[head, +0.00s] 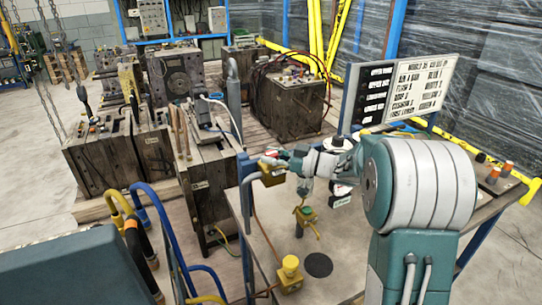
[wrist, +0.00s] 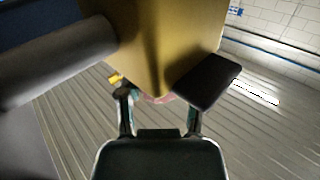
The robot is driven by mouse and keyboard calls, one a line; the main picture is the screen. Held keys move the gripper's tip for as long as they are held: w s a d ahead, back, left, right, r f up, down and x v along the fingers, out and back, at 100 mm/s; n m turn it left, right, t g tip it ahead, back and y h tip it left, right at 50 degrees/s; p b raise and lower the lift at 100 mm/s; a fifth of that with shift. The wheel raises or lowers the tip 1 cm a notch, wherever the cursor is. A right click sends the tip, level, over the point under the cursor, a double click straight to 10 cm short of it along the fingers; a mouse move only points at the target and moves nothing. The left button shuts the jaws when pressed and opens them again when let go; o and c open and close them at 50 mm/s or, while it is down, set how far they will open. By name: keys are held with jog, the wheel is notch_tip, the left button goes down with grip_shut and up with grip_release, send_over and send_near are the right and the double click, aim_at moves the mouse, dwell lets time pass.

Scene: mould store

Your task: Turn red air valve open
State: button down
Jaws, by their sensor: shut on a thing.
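The red air valve (head: 271,153) shows as a small patch of red at the tip of my gripper, above a yellow valve body (head: 271,177) on a grey pipe. My gripper (head: 282,161) reaches it from the right and is shut on it. In the wrist view, the yellow body (wrist: 155,45) fills the top middle. A pinkish-red edge of the valve (wrist: 157,99) shows between the two fingers of my gripper (wrist: 159,110). Most of the handle is hidden, so I cannot tell its angle.
A yellow-green valve (head: 306,214) and a yellow fitting (head: 290,265) stand on the bench below. A lettered sign board (head: 400,92) stands behind my arm. Worn mould blocks (head: 205,180) crowd the left. The grey pipe (wrist: 60,60) lies close in the wrist view.

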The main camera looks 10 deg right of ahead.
jog(key=shift+r, duration=0.15)
jog(key=shift+c, duration=1.2)
grip_release()
jog(key=shift+d, duration=0.1)
jog(key=shift+s+d, duration=0.15)
jog(key=shift+d, duration=0.1)
jog(key=v, duration=1.1)
jog(key=shift+d, duration=0.15)
